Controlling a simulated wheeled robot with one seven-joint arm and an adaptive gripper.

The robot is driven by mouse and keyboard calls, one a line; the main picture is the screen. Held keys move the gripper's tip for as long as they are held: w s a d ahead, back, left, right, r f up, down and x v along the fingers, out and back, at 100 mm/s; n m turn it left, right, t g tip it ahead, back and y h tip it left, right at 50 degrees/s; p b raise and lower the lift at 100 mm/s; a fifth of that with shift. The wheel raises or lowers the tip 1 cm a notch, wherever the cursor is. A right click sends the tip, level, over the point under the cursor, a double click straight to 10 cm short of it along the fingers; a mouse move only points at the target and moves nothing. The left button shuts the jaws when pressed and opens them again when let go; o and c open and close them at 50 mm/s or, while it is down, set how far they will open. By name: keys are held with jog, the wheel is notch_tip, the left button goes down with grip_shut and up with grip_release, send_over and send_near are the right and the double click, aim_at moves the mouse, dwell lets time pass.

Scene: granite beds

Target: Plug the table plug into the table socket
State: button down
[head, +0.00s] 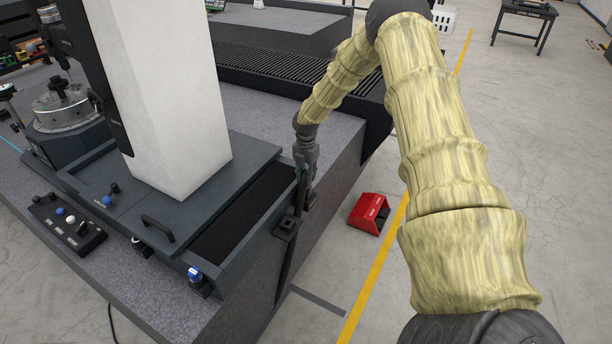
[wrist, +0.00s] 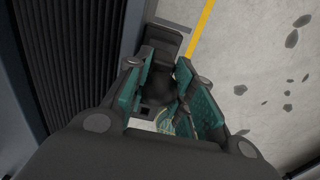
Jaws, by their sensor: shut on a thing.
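My gripper (head: 301,198) points down at the right edge of the granite bed. It is shut on a dark piece, which I take to be the table plug (wrist: 157,90); in the wrist view it sits between the two teal finger pads (wrist: 176,98). Just below the fingers in the head view is a small dark box on the bed's side, which looks like the table socket (head: 286,229). A dark block, likely the same socket, also shows beyond the fingers in the wrist view (wrist: 163,42). The fingers hide the plug's tip, so I cannot tell whether it touches or enters the socket.
The machine's dark table (head: 180,222) with a white column (head: 168,110) stands left of my gripper. A control panel (head: 68,224) lies at the left. A red pedal box (head: 369,213) sits on the floor at right, beside a yellow line; the floor there is mostly clear.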

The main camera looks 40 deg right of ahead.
jog(key=shift+f+b, duration=0.4)
jog(key=shift+f, duration=0.3)
jog(key=c, duration=1.1)
grip_release()
jog(key=shift+c, duration=0.2)
jog(key=shift+r, duration=0.1)
jog(key=shift+r+p, duration=1.45)
jog(key=shift+r, duration=1)
notch_tip(320, 180, up, 12)
